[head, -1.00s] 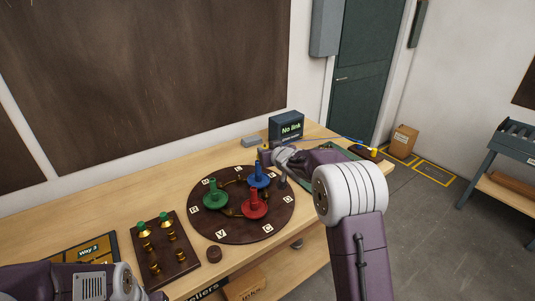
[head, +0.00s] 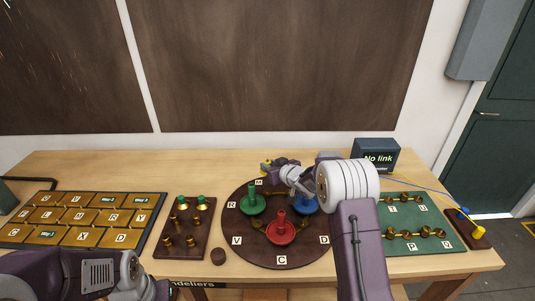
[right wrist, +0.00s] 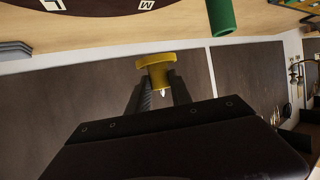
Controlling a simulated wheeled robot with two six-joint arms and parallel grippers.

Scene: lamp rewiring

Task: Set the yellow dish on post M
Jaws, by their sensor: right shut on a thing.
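The yellow dish (right wrist: 155,60) is between the fingers of my right gripper (right wrist: 157,88), which is shut on it. In the head view the yellow dish (head: 266,163) and the right gripper (head: 277,167) are above the back of the round brown board (head: 250,245), close to the white M label (head: 258,182). The M label (right wrist: 147,4) also shows at the top of the right wrist view. I cannot make out post M itself. My left arm enters at the lower left of the head view, but its gripper is not visible.
Green (head: 252,204), red (head: 281,230) and blue (head: 306,205) dishes with tall stems stand on the board, close by. The "No link" box (head: 376,155) stands behind at right. A brown rack (head: 184,245), a gold-tiled panel (head: 80,219) and a green tray (head: 425,243) flank the board.

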